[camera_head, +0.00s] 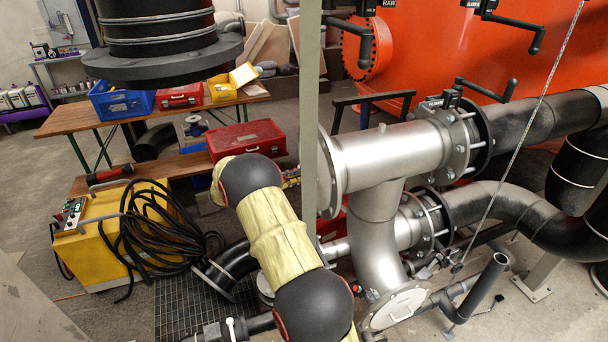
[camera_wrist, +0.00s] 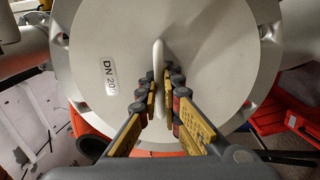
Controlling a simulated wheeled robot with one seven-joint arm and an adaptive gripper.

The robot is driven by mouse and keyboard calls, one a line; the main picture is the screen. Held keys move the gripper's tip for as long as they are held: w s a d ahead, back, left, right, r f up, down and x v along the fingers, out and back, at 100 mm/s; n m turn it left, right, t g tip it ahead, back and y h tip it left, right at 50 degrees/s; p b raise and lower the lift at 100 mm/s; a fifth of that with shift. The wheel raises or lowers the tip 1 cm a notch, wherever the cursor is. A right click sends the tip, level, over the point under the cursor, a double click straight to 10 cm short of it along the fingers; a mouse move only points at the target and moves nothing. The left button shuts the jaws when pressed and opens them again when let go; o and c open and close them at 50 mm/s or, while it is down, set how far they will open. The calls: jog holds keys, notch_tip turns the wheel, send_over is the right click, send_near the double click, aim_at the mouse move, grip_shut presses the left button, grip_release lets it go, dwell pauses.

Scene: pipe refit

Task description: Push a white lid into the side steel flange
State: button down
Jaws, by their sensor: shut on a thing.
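A round white lid (camera_wrist: 215,55) with a "DN 200" label fills the upper middle of the wrist view. My gripper (camera_wrist: 160,98) is shut on the upright fin-like handle in the lid's middle. The side steel flange (camera_wrist: 59,62) shows behind the lid as a grey rim with bolt holes; the lid lies over its face. Whether the lid is fully seated or a small gap is left, I cannot tell. In the head view the side steel flange (camera_head: 328,176) faces left at the end of the steel pipe. A grey pole hides the lid there. My gripper (camera_head: 291,178) shows only partly.
The grey pole (camera_head: 309,110) stands in front of the flange. A white lid (camera_head: 398,306) sits in a lower flange. A bench (camera_head: 60,119) with a red case (camera_head: 245,138) stands behind. A yellow machine (camera_head: 100,255) with coiled black cable is at left.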

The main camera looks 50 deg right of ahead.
jog(key=shift+r, duration=0.1)
jog(key=c, duration=1.9)
grip_release()
jog(key=shift+d, duration=0.1)
jog(key=v, duration=1.2)
